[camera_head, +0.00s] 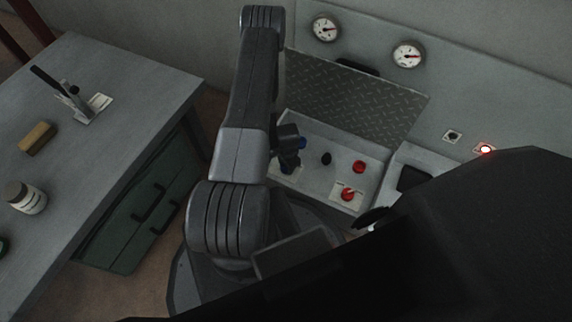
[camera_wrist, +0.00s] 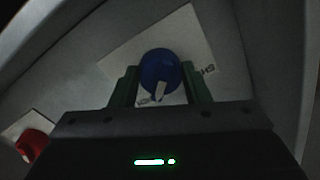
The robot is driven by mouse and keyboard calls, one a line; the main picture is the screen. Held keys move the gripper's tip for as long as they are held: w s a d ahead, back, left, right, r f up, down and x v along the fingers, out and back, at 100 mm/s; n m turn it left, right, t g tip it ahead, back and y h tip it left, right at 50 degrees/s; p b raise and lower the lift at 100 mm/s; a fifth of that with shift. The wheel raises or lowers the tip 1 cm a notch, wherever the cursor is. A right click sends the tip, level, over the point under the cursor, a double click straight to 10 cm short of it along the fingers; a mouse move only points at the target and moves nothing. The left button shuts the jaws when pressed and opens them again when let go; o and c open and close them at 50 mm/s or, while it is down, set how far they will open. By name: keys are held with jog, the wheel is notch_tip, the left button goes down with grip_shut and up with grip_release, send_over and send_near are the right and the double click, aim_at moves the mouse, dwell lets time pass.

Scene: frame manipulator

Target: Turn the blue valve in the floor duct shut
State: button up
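The blue valve (camera_wrist: 159,66) is a round knob with a white pointer mark, on a pale label plate (camera_wrist: 198,38) in the floor duct (camera_head: 317,180). In the wrist view the pointer faces down the picture, a little left. My gripper (camera_wrist: 160,78) has its two green fingers on either side of the knob, close against its edges, and looks shut on it. Some label letters show beside the fingers; the rest is covered.
The duct also holds a red valve (camera_head: 359,167), a second red valve (camera_head: 348,194) and a black knob (camera_head: 326,158). A raised tread-plate lid (camera_head: 350,98) stands behind it. A workbench (camera_head: 130,75) is at left. A red lamp (camera_head: 487,149) glows on the wall.

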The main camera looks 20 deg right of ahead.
jog(key=c, duration=0.4)
jog(key=n, duration=0.4)
jog(key=shift+d, duration=0.1)
jog(key=n, duration=0.9)
jog(key=shift+d+n, duration=0.1)
jog(key=shift+n, duration=0.2)
jog(key=shift+w+n+g+b, duration=0.1)
jog(key=shift+n+g+b, duration=0.25)
jog(key=shift+n, duration=1.75)
jog(key=o, duration=1)
jog(key=shift+c, duration=0.2)
